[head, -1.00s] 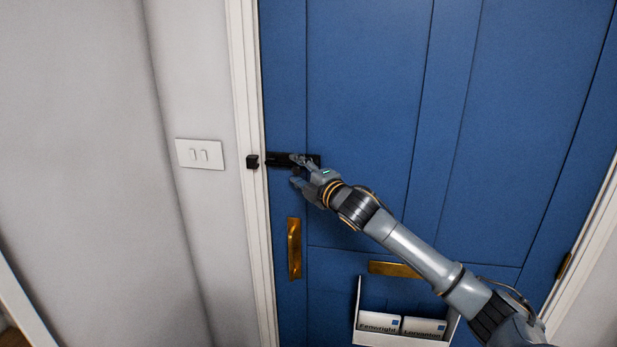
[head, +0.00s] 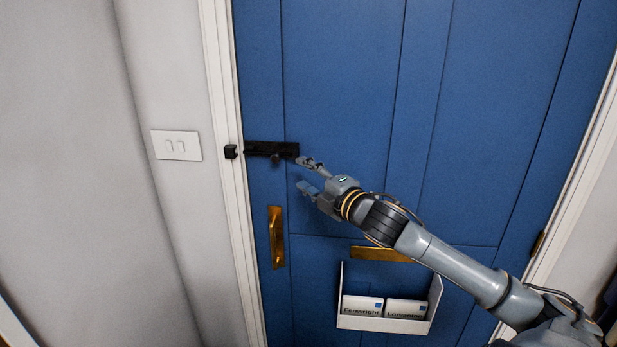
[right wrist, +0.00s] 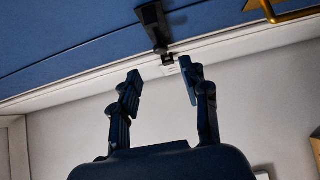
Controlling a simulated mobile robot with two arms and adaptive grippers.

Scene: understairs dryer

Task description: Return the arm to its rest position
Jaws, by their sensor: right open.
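My right arm (head: 460,270) reaches in from the lower right of the head view. Its gripper (head: 305,175) is open and empty, just right of and below the black door bolt (head: 270,149). The bolt sits on the blue door (head: 350,80) near its left edge, with a gap between it and the black catch (head: 231,152) on the frame. In the right wrist view the open fingers (right wrist: 161,85) show with nothing between them, and the bolt (right wrist: 153,25) lies beyond them. My left gripper is not in view.
A brass pull handle (head: 276,237) and a brass letter plate (head: 380,253) are on the door. A white box (head: 385,324) holding cards hangs below the letter plate, under my arm. A light switch (head: 177,145) is on the left wall.

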